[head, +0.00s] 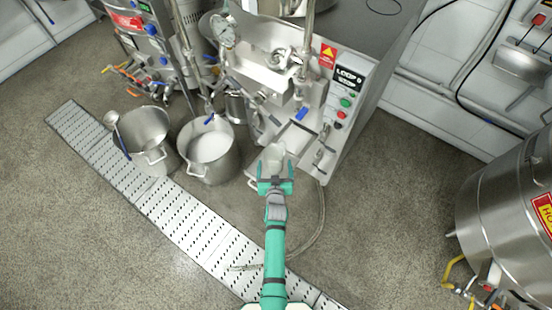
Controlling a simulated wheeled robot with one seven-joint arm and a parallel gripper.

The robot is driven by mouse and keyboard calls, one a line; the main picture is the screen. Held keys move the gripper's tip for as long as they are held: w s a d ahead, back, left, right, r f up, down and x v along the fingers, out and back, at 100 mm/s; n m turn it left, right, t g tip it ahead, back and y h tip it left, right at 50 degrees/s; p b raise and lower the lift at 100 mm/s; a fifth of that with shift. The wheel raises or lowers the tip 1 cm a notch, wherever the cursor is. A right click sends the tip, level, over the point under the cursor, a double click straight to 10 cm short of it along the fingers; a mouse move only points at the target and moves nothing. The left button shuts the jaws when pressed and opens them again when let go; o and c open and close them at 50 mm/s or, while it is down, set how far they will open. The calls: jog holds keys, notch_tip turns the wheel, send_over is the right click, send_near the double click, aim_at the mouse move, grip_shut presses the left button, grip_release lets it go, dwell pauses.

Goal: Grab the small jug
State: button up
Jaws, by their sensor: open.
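A small pale, greyish jug (275,155) appears just beyond my gripper, in front of the mill in the head view. Its outline is faint against the metal, and its handle cannot be made out. My gripper (275,172) is open, with its teal jaws at the near side of the jug. The jaws hide the jug's lower part. I cannot tell whether they touch it.
The steel mill (300,125) with its control panel (344,95) stands ahead. To the left are a pot with white contents (207,172) and an empty-looking pot (160,160) with a ladle. A perforated drain cover (185,225) crosses the floor. A large tank (500,190) stands right.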

aim_at(274, 153)
jog(key=shift+f+x, duration=0.1)
jog(key=shift+x, duration=1.65)
jog(key=shift+f+x, duration=0.15)
jog(key=shift+x, duration=1.6)
jog(key=shift+s+a, duration=0.1)
jog(key=c, duration=1.2)
jog(key=shift+c, duration=0.5)
jog(key=shift+r, duration=0.1)
